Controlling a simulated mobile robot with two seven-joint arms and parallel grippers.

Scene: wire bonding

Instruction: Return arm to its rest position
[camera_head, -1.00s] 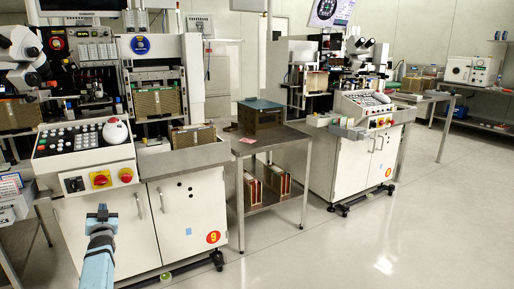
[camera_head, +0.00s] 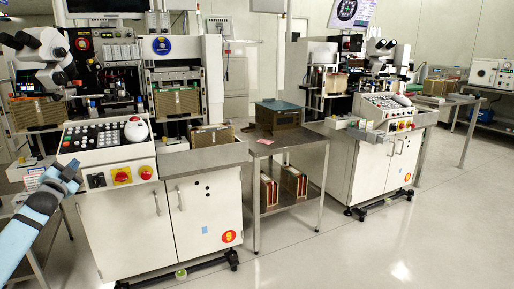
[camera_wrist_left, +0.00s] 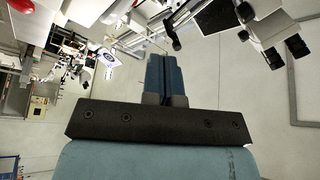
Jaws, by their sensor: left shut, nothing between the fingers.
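My left arm comes in from the left edge in the head view. Its blue gripper (camera_head: 70,172) is raised in front of the left end of the near bonding machine, beside the control panel (camera_head: 105,140). In the left wrist view the two blue fingers of my left gripper (camera_wrist_left: 165,62) are pressed together with nothing between them. My right gripper is not in the head view.
The near machine's white cabinet (camera_head: 135,225) stands close to the left gripper. A metal side table (camera_head: 283,150) holds a brown box (camera_head: 278,117). A second machine (camera_head: 375,165) stands further right. The floor (camera_head: 380,255) at the front right is clear.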

